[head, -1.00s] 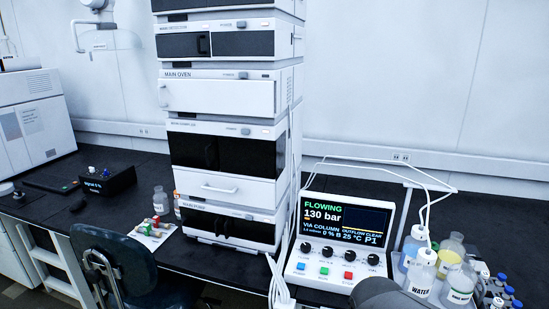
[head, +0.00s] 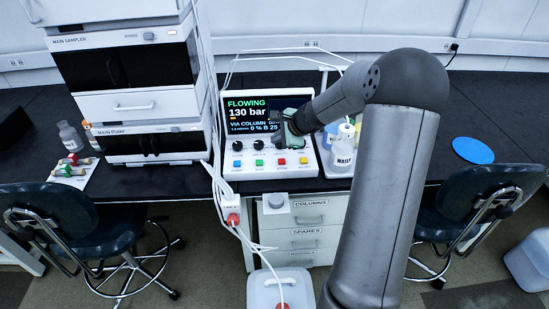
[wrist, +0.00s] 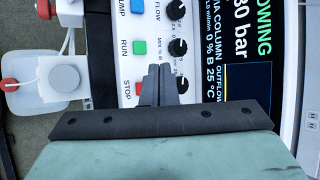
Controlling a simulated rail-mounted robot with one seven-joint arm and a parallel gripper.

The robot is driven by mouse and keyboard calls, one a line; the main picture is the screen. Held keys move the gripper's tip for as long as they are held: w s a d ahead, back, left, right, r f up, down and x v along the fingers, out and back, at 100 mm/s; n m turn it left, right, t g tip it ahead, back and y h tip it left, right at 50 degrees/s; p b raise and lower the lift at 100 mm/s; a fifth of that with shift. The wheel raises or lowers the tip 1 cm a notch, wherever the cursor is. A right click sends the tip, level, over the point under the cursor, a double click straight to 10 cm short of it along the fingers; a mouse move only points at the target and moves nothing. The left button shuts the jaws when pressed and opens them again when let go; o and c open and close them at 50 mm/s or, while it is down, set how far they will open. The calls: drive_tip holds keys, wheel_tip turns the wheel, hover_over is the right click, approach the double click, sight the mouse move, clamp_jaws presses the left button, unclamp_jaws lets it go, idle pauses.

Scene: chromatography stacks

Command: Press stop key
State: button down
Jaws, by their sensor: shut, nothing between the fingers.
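The white control unit (head: 228,143) stands on the dark bench, its screen reading FLOWING and 130 bar. Its red STOP key (head: 281,161) is in the front row, between the green RUN key (head: 259,163) and a yellow key (head: 303,161). In the wrist view the red STOP key (wrist: 134,90) lies just left of my fingertips, its label readable beside it. My gripper (head: 287,135) is in front of the unit, above the red key in the picture. In the wrist view the fingers of my gripper (wrist: 160,72) are together and empty. Contact with the panel cannot be told.
Black knobs (head: 237,146) line the panel above the keys. White tubes run left of the unit. A bottle labelled WATER (head: 342,150) stands to its right, partly behind my arm. A stack of instruments (head: 151,106) rises at left. A blue disc (head: 473,150) lies on open bench at right.

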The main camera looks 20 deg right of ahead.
sight(284, 162)
drive_tip(key=d+m, duration=0.1)
drive_tip(key=w+d+m, duration=0.1)
drive_tip(key=w+d+f+t, duration=0.1)
drive_tip(key=d, duration=0.1)
drive_tip(key=shift+w+m, duration=0.15)
drive_tip(key=shift+m, duration=0.25)
drive_tip(key=shift+f, duration=0.1)
wheel_tip(284, 162, down, 9)
drive_tip(key=b, duration=0.7)
idle(1.6)
drive_tip(key=shift+a+f+b, duration=0.1)
drive_tip(key=shift+f+b, duration=0.15)
drive_tip(key=shift+b, duration=0.35)
drive_tip(key=shift+f+b, duration=0.55)
idle(0.4)
drive_tip(key=shift+r, duration=0.1)
drive_tip(key=shift+r+p, duration=0.65)
drive_tip(key=shift+r, duration=0.25)
